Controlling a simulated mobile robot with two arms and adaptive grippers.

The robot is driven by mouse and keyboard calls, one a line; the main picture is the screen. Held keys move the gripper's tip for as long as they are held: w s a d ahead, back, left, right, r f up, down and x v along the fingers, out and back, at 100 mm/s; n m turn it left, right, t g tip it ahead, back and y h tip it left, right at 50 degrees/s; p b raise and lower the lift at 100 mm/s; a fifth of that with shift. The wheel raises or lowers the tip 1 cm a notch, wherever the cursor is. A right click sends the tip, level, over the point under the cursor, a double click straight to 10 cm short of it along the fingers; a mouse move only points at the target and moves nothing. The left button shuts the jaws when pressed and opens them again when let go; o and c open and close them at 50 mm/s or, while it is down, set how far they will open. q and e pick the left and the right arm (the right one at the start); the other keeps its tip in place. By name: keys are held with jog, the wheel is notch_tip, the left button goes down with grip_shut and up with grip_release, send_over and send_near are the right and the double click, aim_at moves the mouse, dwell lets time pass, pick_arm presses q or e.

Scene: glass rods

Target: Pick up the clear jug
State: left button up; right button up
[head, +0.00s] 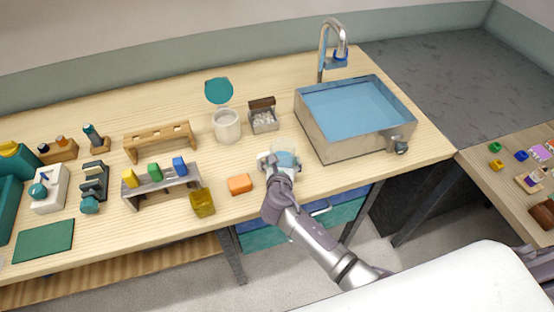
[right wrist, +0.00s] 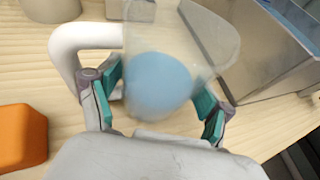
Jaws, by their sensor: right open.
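The clear jug (head: 286,156) stands on the wooden bench, left of the metal sink, partly hidden by my right gripper (head: 270,164). In the right wrist view the jug (right wrist: 205,40) is see-through, with blue contents at the bottom and a pale handle (right wrist: 62,48) on its left. There the right gripper (right wrist: 160,84) is open, with one teal-padded finger on each side of the jug body. The left finger lies near the handle; whether either pad touches cannot be told. My left gripper is out of view.
The metal sink (head: 330,140) with blue water stands close on the right. An orange block (head: 240,184) lies close on the left, with a yellow box (head: 202,203) beyond it.

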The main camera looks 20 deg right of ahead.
jog(key=shift+w+f, duration=0.1)
jog(key=shift+w, duration=0.05)
jog(key=c, duration=1)
jog(key=shift+o, duration=0.2)
jog(key=shift+r, duration=0.2)
notch_tip(320, 180, up, 10)
